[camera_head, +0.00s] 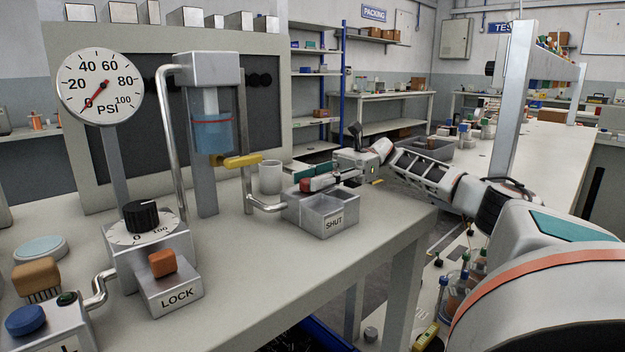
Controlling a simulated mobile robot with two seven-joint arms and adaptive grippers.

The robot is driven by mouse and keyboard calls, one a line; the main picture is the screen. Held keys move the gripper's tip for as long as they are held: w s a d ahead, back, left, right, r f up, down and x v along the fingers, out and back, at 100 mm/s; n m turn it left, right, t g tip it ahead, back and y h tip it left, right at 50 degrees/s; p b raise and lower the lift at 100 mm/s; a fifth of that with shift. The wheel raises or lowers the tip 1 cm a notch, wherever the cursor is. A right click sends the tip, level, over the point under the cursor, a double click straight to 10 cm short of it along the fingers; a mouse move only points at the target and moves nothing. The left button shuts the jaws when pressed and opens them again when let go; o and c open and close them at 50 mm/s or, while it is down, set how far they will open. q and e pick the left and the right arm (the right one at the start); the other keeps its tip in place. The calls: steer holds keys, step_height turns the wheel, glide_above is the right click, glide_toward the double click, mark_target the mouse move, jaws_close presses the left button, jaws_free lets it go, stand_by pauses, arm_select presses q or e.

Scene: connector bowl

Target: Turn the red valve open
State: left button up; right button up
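The red valve handle (306,185) shows as a small red end above the back left of a grey open box (345,218) labelled SHUT. A bent metal pipe (264,207) runs into the box from the left. My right gripper (335,178) reaches in from the right and is at the handle, above the box's back edge. Its fingers overlap the handle's right part and hide it. I cannot tell whether they grip it or only lie beside it. My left gripper is not in view.
A pressure gauge (100,88) reads near 0. A yellow lever (236,161) sits under a blue-filled cylinder (213,133). A white cup (270,177) stands close behind the pipe. A dial box and a LOCK box (170,290) stand front left. The bench front centre is clear.

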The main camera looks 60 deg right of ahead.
step_height(320, 180, up, 10)
stand_by(0.6)
stand_by(0.4)
